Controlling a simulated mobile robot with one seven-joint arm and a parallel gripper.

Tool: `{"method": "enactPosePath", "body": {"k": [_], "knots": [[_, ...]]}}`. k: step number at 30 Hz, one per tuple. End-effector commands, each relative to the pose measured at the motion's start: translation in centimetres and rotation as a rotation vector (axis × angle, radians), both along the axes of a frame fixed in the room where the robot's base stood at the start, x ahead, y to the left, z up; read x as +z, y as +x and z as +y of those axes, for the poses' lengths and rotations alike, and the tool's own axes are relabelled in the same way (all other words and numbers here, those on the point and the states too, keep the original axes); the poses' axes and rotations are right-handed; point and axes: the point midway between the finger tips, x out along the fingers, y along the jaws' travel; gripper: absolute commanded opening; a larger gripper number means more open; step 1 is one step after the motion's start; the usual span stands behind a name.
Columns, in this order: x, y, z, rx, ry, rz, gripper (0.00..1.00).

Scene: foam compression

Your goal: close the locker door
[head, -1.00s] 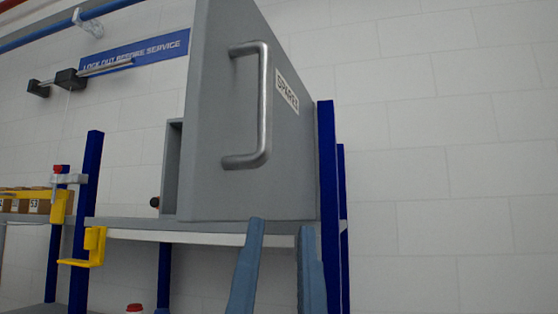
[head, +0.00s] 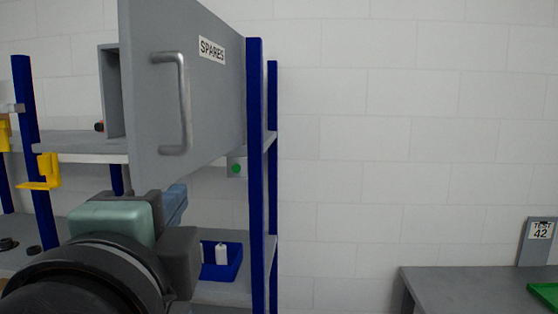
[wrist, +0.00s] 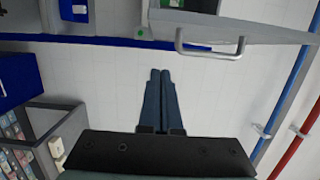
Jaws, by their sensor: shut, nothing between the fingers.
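The grey locker door (head: 205,100) with a SPARES label stands open, swung out toward me. Its outer face carries a silver bar handle (head: 184,103). Part of the locker body (head: 109,90) shows behind the door's left edge. My gripper (head: 178,192) is below the door in the head view, with its fingers partly hidden by my wrist. In the wrist view my gripper (wrist: 160,72) has its two blue fingers together and empty. The handle (wrist: 212,52) lies beyond and to the right of the fingertips there, clear of them.
The locker sits on a rack with blue posts (head: 256,180). A blue bin (head: 222,262) stands on the lower shelf. Yellow brackets (head: 47,172) are on the left. A grey bench (head: 460,288) stands at the right, with open room between it and the rack.

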Motion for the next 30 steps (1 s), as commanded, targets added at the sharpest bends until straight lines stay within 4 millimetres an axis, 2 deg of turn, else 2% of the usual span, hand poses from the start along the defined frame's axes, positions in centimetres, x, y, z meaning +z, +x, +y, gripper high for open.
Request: {"method": "enactPosePath", "body": {"k": [3, 9, 12, 18, 30], "knots": [[-0.2, 2.7, 0.4, 0.000, 0.001, 0.002, 0.00], [-0.1, 6.7, 1.0, 0.000, 0.000, 0.000, 0.00], [-0.1, 6.6, 2.9, 0.005, -0.001, -0.002, 0.00], [-0.1, 6.8, 4.7, 0.002, -0.001, -0.002, 0.00], [-0.1, 6.8, 5.0, 0.000, -0.001, -0.003, 0.00]]}}
